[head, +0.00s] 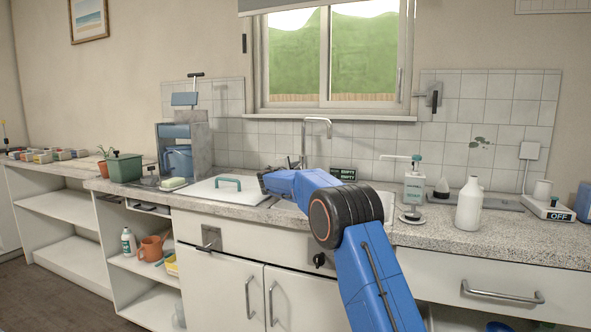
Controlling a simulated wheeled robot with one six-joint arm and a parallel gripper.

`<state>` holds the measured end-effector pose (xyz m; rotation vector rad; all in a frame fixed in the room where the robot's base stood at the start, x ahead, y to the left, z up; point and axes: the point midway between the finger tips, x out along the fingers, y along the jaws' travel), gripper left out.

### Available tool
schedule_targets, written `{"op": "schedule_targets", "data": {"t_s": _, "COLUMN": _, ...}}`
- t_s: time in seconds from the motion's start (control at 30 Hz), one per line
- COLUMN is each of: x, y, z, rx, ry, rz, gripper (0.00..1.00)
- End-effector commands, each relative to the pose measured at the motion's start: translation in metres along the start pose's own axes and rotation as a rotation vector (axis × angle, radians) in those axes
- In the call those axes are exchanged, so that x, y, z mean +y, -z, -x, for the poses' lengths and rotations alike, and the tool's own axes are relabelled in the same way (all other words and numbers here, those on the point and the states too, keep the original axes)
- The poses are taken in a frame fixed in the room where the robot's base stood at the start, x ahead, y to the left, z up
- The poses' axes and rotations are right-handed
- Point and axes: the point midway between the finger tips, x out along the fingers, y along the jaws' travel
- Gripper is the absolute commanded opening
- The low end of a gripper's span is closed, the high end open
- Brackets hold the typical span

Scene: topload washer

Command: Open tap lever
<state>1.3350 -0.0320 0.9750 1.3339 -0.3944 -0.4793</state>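A chrome tap (304,140) with a hooked spout stands behind the sink area, below the window. Small dark thin pieces (291,162) show at the left of its base, just above my blue arm; I cannot tell whether they are its lever. My arm reaches in from the lower right, across the counter front. Its dark far end, toward my gripper (265,172), is left of the tap, near the white board. The fingers cannot be made out, nor whether they touch anything. My arm hides the tap's foot and part of the sink.
A white board with a green handle (229,183) lies left of the arm. Counter (440,237) is bare at front right.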

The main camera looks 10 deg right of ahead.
Motion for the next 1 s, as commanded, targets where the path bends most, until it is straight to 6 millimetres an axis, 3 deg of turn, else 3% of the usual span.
{"op": "schedule_targets", "data": {"t_s": 0.37, "x": 0.002, "y": -0.002, "z": -0.001, "rx": 0.002, "ry": 0.029, "rz": -0.001, "gripper": 0.00}}
{"op": "schedule_targets", "data": {"t_s": 1.0, "x": 0.021, "y": -0.007, "z": -0.004, "rx": 0.044, "ry": 0.259, "rz": -0.002, "gripper": 0.00}}
